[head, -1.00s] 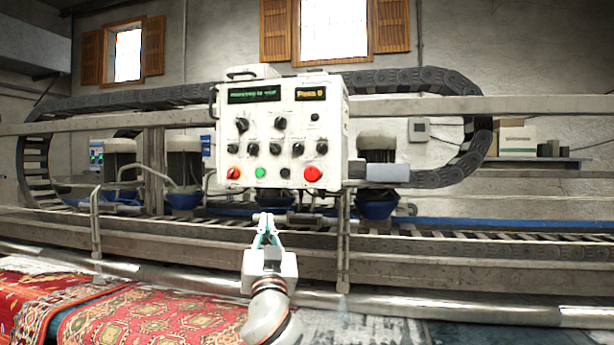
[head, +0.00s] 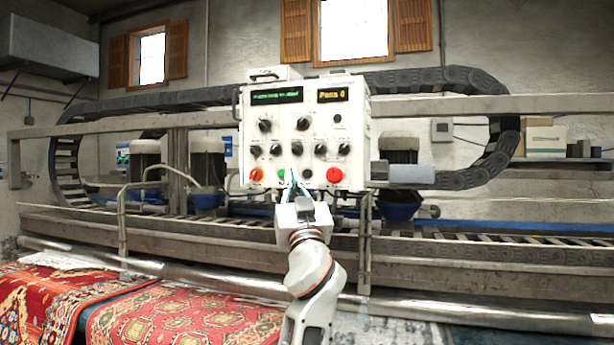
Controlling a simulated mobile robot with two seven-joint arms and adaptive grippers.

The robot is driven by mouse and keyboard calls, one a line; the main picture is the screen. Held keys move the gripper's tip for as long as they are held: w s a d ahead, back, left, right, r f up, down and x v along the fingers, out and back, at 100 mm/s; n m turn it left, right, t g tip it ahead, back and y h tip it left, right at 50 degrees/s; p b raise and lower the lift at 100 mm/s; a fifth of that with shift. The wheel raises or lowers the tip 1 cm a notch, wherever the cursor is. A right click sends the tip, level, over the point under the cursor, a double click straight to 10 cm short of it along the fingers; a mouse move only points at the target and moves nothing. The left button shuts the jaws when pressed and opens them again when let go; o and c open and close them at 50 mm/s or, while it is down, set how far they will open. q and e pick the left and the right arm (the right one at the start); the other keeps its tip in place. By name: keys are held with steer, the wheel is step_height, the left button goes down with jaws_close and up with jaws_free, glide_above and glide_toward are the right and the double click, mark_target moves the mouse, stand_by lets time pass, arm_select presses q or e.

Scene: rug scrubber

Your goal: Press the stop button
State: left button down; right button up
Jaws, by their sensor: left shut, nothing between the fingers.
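The white control box (head: 262,130) faces me with dark knobs and a bottom row of buttons. In that row are a small orange-red button (head: 256,174) at the left, a green button (head: 282,174), a black button (head: 307,174) and a larger red button (head: 335,175) at the right. Their labels are too small to read. My left gripper (head: 291,174) is shut and empty, its fingertips in front of the row between the green and black buttons. I cannot tell whether they touch the panel. My right gripper is not in view.
Two lit displays (head: 332,95) top the box, the right one reading "Pass 0". Metal rails (head: 450,250) and a roller (head: 440,312) run across in front of the machine. Red patterned rugs (head: 185,318) lie at lower left. A black cable chain (head: 440,82) curves behind the box.

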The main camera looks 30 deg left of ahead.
mark_target(305, 178)
arm_select(q)
steer(key=w+b, duration=0.1)
steer(key=w, duration=0.1)
steer(key=w+a+b, duration=0.1)
steer(key=w, duration=0.2)
steer(key=w+b, duration=0.1)
steer(key=w, duration=0.1)
steer(key=shift+w+a+f, duration=0.2)
steer(key=shift+w+a, duration=0.05)
steer(key=shift+a, duration=0.1)
steer(key=shift+w+r, duration=0.1)
steer(key=shift+r, duration=0.1)
stand_by(1.0)
steer(key=shift+w+a+f+b, duration=0.15)
steer(key=shift+w+b, duration=0.25)
steer(key=shift+b, duration=0.15)
